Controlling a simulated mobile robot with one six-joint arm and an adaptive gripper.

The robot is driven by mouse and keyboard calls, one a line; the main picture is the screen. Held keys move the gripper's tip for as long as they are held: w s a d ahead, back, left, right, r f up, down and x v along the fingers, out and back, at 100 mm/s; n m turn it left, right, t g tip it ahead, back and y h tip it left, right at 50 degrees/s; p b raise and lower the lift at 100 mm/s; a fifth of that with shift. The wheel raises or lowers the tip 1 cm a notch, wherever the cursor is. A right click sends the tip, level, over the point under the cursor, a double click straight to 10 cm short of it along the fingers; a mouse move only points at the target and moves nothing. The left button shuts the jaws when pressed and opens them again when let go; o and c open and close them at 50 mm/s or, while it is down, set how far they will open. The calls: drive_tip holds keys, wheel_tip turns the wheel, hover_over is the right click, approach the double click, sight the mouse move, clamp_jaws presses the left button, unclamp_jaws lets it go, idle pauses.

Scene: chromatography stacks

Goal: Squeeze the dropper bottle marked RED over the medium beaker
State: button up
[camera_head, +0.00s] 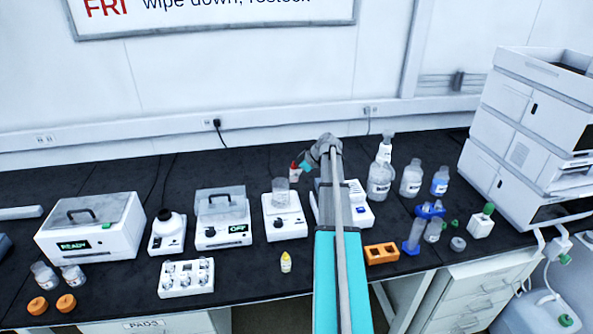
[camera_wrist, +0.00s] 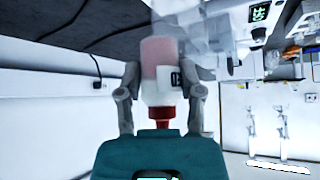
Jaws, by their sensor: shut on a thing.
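My gripper (camera_head: 303,166) is shut on a small dropper bottle (camera_head: 293,174) and holds it above the bench. In the wrist view my gripper (camera_wrist: 166,92) has one finger on each side of the bottle (camera_wrist: 157,72). The bottle has a red cap, pinkish contents and a white label whose full wording I cannot read. In the head view its red end is uppermost, but the exact tilt is unclear. A clear beaker (camera_head: 280,192) stands on a white instrument, below and slightly left of the bottle. A blurred translucent shape at the top of the wrist view may be the beaker.
A yellow-capped dropper bottle (camera_head: 286,263) stands near the front edge. A white tray (camera_head: 186,290) holding small vessels is left of it. An orange rack (camera_head: 381,254) and several bottles are right of my arm. Boxy instruments (camera_head: 92,230) line the left.

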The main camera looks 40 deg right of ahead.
drive_tip(key=shift+w, duration=0.3)
drive_tip(key=shift+s+r, duration=0.15)
idle(0.3)
drive_tip(key=shift+p, duration=0.4)
